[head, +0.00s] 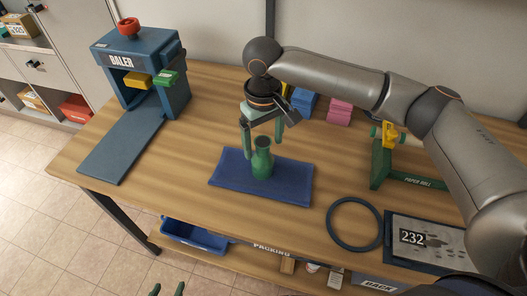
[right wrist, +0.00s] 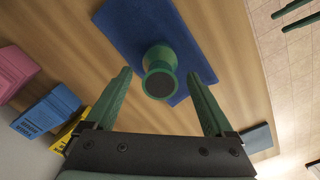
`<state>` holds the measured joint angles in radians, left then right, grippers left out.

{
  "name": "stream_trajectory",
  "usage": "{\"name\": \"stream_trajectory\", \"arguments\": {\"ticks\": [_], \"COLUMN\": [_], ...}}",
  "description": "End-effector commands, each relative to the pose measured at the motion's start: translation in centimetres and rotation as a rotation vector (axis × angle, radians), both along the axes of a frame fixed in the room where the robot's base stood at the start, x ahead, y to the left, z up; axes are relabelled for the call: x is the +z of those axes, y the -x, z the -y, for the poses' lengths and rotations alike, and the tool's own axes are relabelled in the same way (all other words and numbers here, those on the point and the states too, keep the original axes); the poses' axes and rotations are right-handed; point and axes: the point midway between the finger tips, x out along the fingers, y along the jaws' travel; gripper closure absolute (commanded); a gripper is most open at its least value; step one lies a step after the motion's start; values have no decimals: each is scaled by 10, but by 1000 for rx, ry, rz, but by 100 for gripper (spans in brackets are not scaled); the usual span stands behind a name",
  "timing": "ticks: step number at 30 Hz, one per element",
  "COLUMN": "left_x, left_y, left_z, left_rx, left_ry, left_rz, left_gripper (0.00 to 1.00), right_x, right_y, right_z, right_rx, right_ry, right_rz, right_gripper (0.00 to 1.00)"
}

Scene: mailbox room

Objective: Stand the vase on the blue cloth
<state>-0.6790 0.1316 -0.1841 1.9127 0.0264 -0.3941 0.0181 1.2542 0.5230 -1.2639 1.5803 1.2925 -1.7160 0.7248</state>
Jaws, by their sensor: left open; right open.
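The green vase (head: 262,163) stands upright on the blue cloth (head: 228,174), near its middle. In the right wrist view the vase (right wrist: 159,62) shows its dark mouth towards the camera, with the blue cloth (right wrist: 125,22) behind it. My right gripper (head: 263,148) is open above and around the vase's upper part. In the right wrist view its fingers (right wrist: 160,73) lie on either side of the vase with gaps, not touching it. My left gripper (head: 167,289) is open and empty at the bottom edge of the head view, away from the table top.
A blue baler (head: 140,65) stands at the table's left end. Blue (head: 304,103) and pink (head: 340,112) stacks sit behind my right arm. A dark ring (head: 354,224), a "232" board (head: 440,238) and a green paper-roll stand (head: 381,165) are on the right. Wood left of the cloth is clear.

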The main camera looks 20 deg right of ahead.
Motion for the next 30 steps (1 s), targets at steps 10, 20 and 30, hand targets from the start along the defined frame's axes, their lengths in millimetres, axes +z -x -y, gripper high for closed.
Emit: {"name": "stream_trajectory", "arguments": {"ticks": [10,20,30], "left_x": [1,1,1], "left_y": [0,0,-1], "left_z": [0,0,0], "left_rx": [0,0,0], "left_ry": [0,0,0], "left_rz": [1,2,2], "left_gripper": [37,37,37], "right_x": [73,89,89], "right_y": [-1,0,0], "right_z": [-1,-1,-1], "right_rx": [1,1,1], "right_ry": [-2,-1,-1], "right_rz": [3,0,0], "right_gripper": [12,12,12]}}
